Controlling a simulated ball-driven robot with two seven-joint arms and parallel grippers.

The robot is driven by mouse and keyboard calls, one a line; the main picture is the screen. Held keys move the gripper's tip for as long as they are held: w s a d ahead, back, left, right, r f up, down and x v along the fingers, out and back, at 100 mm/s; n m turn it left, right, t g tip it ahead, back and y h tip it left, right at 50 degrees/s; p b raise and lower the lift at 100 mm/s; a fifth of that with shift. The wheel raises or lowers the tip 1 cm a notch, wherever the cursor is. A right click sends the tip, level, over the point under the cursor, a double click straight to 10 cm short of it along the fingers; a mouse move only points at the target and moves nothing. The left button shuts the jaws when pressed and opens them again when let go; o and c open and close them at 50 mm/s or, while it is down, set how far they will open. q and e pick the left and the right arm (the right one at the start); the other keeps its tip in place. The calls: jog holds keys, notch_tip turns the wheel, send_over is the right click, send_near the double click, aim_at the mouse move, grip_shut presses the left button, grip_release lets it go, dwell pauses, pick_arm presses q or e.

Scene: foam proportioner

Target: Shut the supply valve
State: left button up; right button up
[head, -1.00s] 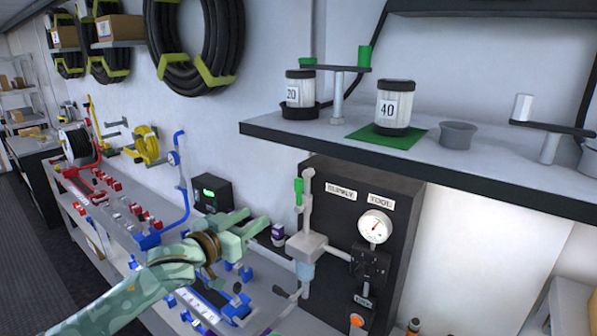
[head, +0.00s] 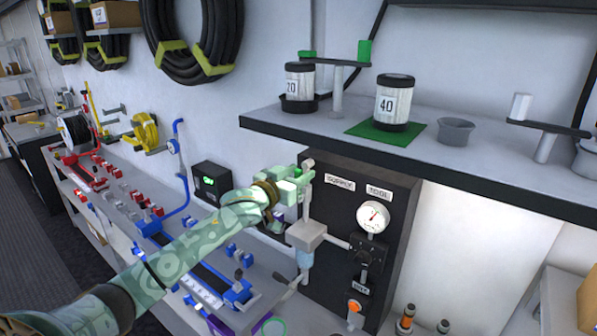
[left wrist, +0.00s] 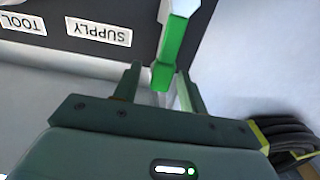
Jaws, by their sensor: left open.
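The supply valve's green lever (left wrist: 174,55) shows in the left wrist view, with its free end between my left gripper's fingers. My left gripper (left wrist: 158,80) is open, one finger on each side of the lever end, with no clear grip on it. In the head view my left gripper (head: 300,178) is at the upright pipe left of the SUPPLY label (head: 341,183) and hides most of the lever. The pale valve block (head: 306,235) is below it. The SUPPLY label (left wrist: 98,33) appears upside down in the wrist view. My right gripper is not in view.
A dark panel (head: 400,215) with a pressure gauge (head: 373,216) stands just right of the gripper. A shelf (head: 480,165) with canisters overhangs it. A black box with a green display (head: 211,184) is on the wall to the left. The lower bench holds red and blue fittings.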

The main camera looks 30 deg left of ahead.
pick_arm(q)
jog(key=shift+w, duration=0.3)
grip_shut()
